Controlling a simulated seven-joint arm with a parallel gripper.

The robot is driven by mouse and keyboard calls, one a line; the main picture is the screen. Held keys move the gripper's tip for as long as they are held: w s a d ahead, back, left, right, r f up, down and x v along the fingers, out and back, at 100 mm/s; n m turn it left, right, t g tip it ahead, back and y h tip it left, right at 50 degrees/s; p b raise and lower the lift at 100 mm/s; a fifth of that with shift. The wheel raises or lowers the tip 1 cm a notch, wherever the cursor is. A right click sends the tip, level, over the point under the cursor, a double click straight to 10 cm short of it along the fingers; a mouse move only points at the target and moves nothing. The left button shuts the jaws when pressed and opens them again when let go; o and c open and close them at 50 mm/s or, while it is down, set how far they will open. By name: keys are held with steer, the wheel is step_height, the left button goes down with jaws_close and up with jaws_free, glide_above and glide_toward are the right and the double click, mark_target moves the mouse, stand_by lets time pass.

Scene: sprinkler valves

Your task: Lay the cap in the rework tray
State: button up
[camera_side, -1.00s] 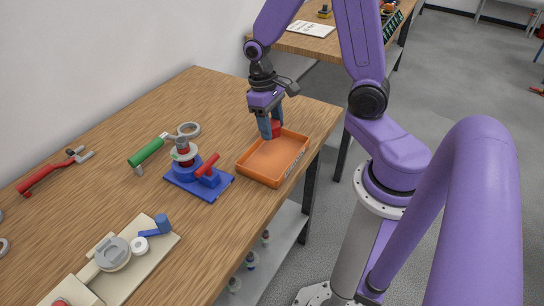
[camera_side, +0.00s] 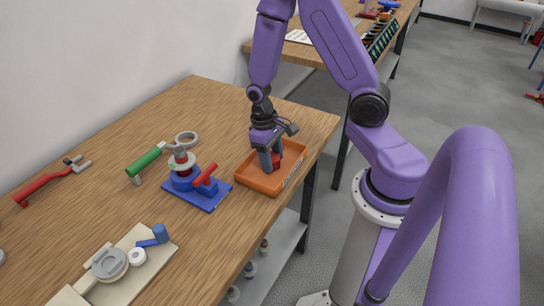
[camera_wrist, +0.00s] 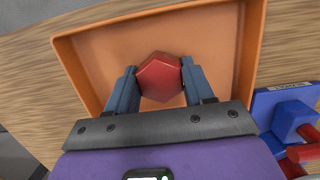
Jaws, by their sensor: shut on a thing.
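The red cap (camera_wrist: 160,77) is a hexagonal piece held between the two fingers of my gripper (camera_wrist: 159,82) in the wrist view. In the side view my gripper (camera_side: 271,160) reaches down into the orange rework tray, with a bit of the red cap (camera_side: 278,160) showing beside the fingers. The orange tray (camera_side: 257,183) lies near the table's right edge; its rim (camera_wrist: 252,50) also frames the cap in the wrist view. Whether the cap touches the tray floor I cannot tell.
A blue valve (camera_side: 185,184) with a red handle stands just left of the tray. A beige plate (camera_side: 128,262) with grey parts is at the front, and a red-handled tool (camera_side: 42,184) is at far left.

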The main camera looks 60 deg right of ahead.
steer(key=shift+f, duration=0.15)
steer(key=o, duration=1.2)
steer(key=shift+c, duration=0.2)
step_height(320, 180, up, 12)
steer(key=w, duration=0.2)
steer(key=s+a+r+n+t, duration=0.1)
steer(key=s+a+r+n, duration=0.1)
steer(key=s+a+n, duration=0.3)
steer(key=s+a+r+n+t, duration=0.1)
steer(key=s+a+r+n, duration=0.2)
steer(key=s, duration=0.9)
steer(key=shift+a+r+n, duration=0.15)
steer(key=shift+a+n, duration=1)
steer(key=shift+n, duration=1.15)
